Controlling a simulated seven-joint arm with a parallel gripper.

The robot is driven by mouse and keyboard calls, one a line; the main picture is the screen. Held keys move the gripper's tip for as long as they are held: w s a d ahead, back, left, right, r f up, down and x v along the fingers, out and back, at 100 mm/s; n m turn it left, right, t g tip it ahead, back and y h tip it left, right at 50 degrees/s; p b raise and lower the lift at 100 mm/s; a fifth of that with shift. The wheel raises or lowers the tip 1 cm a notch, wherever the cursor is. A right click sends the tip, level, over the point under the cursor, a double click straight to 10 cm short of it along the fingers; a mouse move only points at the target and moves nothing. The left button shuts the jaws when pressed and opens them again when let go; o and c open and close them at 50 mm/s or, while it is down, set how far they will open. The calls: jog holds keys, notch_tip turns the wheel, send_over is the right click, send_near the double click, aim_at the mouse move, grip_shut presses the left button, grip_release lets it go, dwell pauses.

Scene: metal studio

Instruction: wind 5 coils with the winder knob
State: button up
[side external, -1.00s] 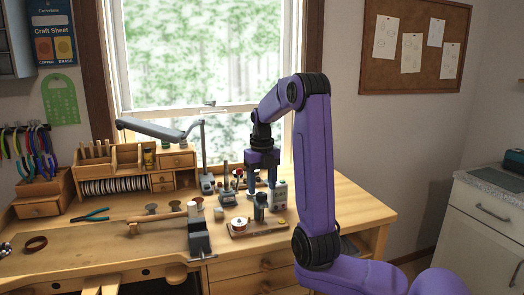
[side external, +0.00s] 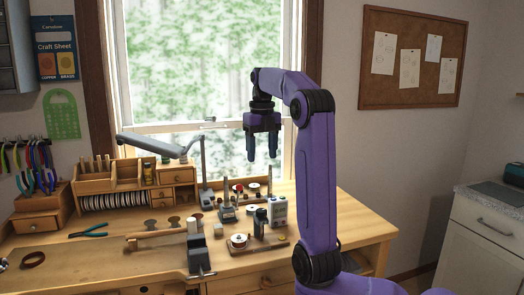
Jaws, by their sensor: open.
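A small winder-like device on a wooden base (side external: 262,246) stands near the front of the bench. I cannot tell for certain which part is the winder knob. Any wound coils are too small to make out. My gripper (side external: 262,158) is open and empty, pointing down, well above the bench and apart from the device.
A grey box-shaped unit (side external: 277,211) stands just behind the device. A vise-like tool (side external: 199,253) is at its left. Several small posts and spools crowd the area behind. A lamp arm (side external: 152,145) reaches over the back left. Pliers (side external: 88,231) lie at the left.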

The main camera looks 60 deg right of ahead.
dwell(0.3)
jog(key=n+t+y, duration=1.1)
jog(key=n+t, duration=0.3)
send_near(261, 210)
jog(key=shift+t, duration=0.3)
jog(key=x, duration=1)
jog(key=shift+f, duration=0.35)
jog(key=c, duration=1)
